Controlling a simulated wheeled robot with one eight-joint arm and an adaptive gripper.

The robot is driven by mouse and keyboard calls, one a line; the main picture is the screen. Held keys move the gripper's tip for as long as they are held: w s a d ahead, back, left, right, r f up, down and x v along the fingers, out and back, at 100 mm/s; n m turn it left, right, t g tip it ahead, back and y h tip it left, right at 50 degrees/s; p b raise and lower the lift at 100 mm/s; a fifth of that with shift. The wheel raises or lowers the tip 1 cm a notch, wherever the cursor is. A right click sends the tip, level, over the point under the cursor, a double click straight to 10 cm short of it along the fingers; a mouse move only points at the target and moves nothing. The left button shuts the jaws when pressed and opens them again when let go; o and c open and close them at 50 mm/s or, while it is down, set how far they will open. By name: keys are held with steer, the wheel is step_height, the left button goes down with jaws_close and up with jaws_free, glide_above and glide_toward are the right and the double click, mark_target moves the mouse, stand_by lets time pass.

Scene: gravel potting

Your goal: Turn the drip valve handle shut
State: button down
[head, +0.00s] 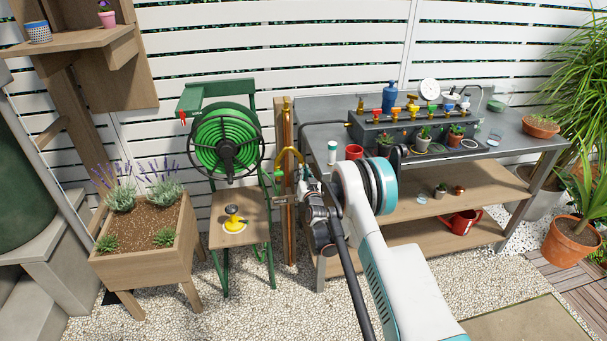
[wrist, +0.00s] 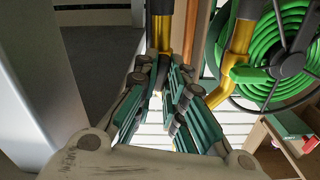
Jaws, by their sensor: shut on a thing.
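A forked brass tap fitting (head: 291,153) is on the wooden post in the head view. Its left leg, on the reel side, carries a green lever handle (head: 279,173), which also shows in the wrist view (wrist: 250,75). My gripper (head: 304,184) is at the right leg. In the wrist view, my teal fingers (wrist: 163,82) close in front of that brass leg (wrist: 163,38), which ends in a black piece. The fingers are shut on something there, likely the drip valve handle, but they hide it. I cannot tell how that handle is turned.
A planter box (head: 150,262) stands farther left. A potting bench (head: 322,137) with several coloured valves is at the right. Gravel lies in front.

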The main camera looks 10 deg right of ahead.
steer(key=shift+m, duration=1.6)
steer(key=c, duration=1.7)
jaws_free()
steer(key=shift+o, duration=0.2)
steer(key=shift+s, duration=0.1)
steer(key=s, duration=0.7)
steer(key=shift+s, duration=0.2)
